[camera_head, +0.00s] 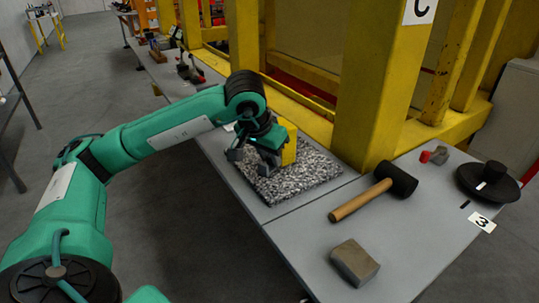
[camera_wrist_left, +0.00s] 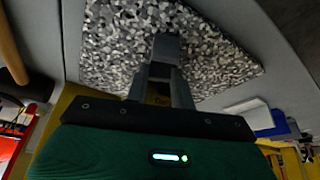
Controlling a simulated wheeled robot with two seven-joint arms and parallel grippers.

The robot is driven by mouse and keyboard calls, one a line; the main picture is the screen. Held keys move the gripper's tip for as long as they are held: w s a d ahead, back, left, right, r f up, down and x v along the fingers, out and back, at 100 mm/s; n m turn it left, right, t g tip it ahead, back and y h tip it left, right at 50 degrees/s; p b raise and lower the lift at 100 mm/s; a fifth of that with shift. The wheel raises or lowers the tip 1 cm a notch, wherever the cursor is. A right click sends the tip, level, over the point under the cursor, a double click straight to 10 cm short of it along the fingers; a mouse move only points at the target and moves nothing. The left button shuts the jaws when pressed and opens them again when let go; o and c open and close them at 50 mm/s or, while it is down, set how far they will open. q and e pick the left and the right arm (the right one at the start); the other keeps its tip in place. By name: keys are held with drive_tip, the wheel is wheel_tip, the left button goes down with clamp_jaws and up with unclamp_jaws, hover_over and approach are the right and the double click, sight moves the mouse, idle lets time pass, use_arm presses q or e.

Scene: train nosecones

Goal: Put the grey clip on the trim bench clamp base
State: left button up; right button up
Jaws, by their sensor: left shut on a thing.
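My left gripper (camera_head: 252,162) is low over the speckled mat (camera_head: 305,180) on the grey bench. In the left wrist view its fingers (camera_wrist_left: 163,75) are shut on a small grey piece, which looks like the grey clip (camera_wrist_left: 166,46), seen against the mat. The hand hides most of that piece in the head view. A yellow block-like part (camera_head: 289,146) shows right behind the hand; I cannot tell what it belongs to. A small red and grey item (camera_head: 437,155) lies at the bench's far right; I cannot tell whether it is the clamp base. My right gripper is not in view.
A mallet (camera_head: 375,192) lies right of the mat. A grey-brown block (camera_head: 354,262) is at the front. A black round dish-like object (camera_head: 488,182) stands at the right, near a label marked 3 (camera_head: 482,222). A yellow post (camera_head: 375,90) rises behind the bench.

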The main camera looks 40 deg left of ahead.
use_arm(q)
drive_tip(key=shift+f, duration=0.15)
drive_tip(key=o, duration=1)
drive_tip(key=shift+c, duration=0.2)
